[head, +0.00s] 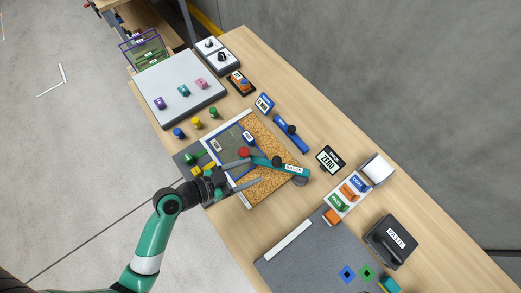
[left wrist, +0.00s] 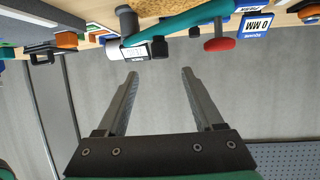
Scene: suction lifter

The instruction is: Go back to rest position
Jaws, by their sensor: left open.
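My left gripper (head: 251,172) reaches in from the lower left over the table. Its two fingers are spread and nothing is between them, as the left wrist view (left wrist: 160,76) shows. A teal suction lifter with a red knob (head: 244,152) lies across the cork board (head: 262,187), just beyond the fingers in the head view. In the left wrist view the teal lifter body (left wrist: 180,32) is past the fingertips, apart from them. My right gripper is not in view.
A white board (head: 180,105) with small coloured pieces is at the upper left. A blue tool (head: 290,133), a ZERO display (head: 330,159), a grey mat (head: 310,265), a label holder (head: 348,195) and a dark WASTE box (head: 390,242) also occupy the wooden table. Open floor lies to the left.

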